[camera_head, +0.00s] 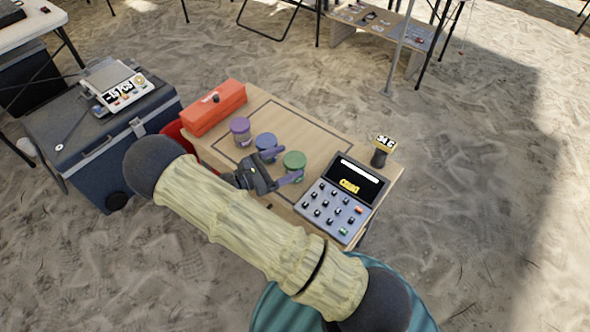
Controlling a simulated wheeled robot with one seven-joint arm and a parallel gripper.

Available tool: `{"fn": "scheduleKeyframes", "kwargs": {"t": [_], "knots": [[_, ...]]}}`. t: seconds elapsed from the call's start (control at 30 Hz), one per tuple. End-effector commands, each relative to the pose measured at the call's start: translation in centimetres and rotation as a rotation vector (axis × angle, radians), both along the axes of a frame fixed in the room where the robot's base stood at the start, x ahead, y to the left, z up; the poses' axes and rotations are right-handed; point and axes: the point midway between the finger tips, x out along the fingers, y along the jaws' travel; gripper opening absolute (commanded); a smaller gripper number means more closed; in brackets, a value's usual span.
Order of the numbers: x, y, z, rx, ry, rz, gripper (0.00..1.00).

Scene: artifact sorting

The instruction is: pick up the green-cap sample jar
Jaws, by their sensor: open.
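The green-cap sample jar (294,161) stands upright on the small wooden table, the right one of three jars in a row. Its lower part is partly hidden by my gripper. The blue-cap jar (266,141) is in the middle and the purple-cap jar (240,127) is at the left. My gripper (283,165) is open and low over the table. One finger is close to the blue-cap jar and the other is close to the green-cap jar. I cannot tell whether either finger touches a jar.
A dark blue cooler (95,150) with a scale (117,86) stands left. Sand is open at right.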

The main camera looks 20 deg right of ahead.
Motion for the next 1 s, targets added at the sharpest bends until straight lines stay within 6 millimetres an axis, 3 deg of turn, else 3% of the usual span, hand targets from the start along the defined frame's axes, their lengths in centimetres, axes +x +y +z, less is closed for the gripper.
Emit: {"fn": "scheduleKeyframes", "kwargs": {"t": [0.23,0.53,1.0], "knots": [[0.0,-0.8,-0.1,-0.002,0.0,-0.001,0.81],[0.6,-4.8,-0.1,0.0,0.0,-0.001,0.81],[0.7,-5.4,-0.1,0.0,0.0,-0.006,0.81]]}}
